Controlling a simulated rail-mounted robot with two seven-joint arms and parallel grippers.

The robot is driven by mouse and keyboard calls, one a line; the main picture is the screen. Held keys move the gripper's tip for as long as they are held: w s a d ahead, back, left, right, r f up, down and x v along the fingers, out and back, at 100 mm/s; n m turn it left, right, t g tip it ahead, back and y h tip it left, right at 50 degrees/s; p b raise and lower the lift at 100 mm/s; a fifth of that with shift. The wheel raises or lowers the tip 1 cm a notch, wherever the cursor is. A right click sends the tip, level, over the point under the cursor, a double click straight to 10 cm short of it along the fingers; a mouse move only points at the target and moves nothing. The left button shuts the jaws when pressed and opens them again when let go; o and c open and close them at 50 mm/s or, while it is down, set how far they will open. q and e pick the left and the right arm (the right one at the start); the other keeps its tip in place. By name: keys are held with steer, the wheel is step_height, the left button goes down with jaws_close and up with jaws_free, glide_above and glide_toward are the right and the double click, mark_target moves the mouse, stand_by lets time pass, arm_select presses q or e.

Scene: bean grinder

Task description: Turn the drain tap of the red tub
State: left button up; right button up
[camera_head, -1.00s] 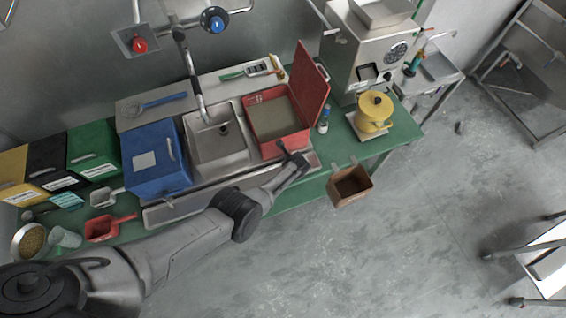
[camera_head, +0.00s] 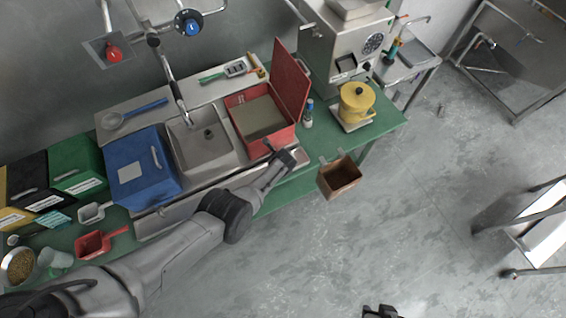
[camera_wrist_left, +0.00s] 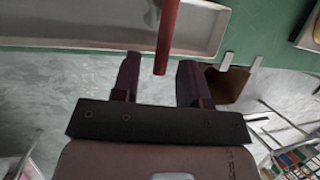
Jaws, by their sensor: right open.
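The red tub (camera_head: 237,115) stands right of the sink, its red lid (camera_head: 290,82) raised, with murky contents inside. My left gripper (camera_head: 288,157) is at the tub's front, low by the bench edge; its arm comes in from the left. In the left wrist view its two fingers (camera_wrist_left: 160,82) are apart, and the end of a red rod (camera_wrist_left: 168,30) sits between them with gaps on both sides. The rod looks like part of the tap; the tap is hard to make out in the head view. My right gripper (camera_head: 380,312) is open at the bottom edge, far from the tub.
A brown bin (camera_head: 340,177) hangs at the bench front, just right of my left gripper. A blue box (camera_head: 140,170) and a steel sink (camera_head: 200,145) are left of the tub. A yellow canister (camera_head: 356,102) and small bottle (camera_head: 308,113) stand right.

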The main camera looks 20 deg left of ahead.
arm_select(q)
steer(key=p+v, duration=0.8)
steer(key=v, duration=0.5)
steer(key=shift+s+r, duration=0.15)
steer(key=shift+r, duration=0.2)
stand_by(0.6)
